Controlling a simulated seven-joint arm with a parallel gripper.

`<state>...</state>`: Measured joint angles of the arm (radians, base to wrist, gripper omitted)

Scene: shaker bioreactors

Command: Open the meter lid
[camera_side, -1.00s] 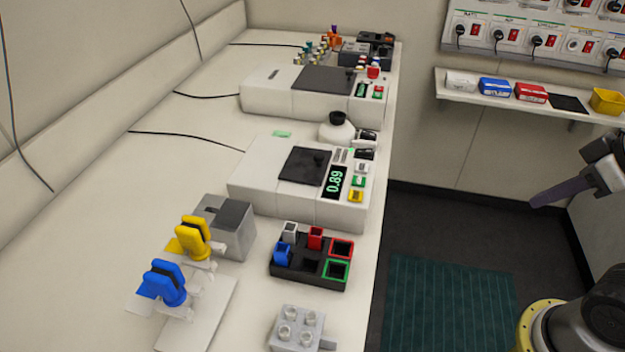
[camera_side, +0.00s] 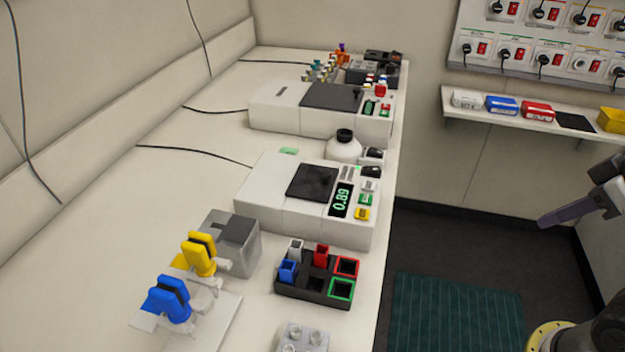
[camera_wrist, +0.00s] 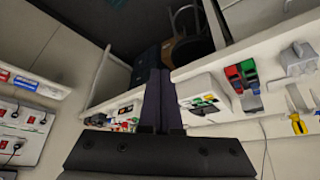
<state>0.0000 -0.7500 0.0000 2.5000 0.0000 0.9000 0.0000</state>
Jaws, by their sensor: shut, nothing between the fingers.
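The white meter (camera_side: 265,206) stands on the bench in the side view, with a green "0.89" display (camera_side: 341,200) on its front. Its dark lid (camera_side: 312,182) lies flat and closed on top. My gripper (camera_side: 545,220) is at the right edge of the side view, out over the floor, well apart from the meter. It holds nothing. In the wrist view its two dark fingers (camera_wrist: 161,84) are together. What looks like the meter (camera_wrist: 200,92) shows small just right of them there, with its lid hard to make out.
A wall shelf (camera_side: 475,116) holds boxes.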

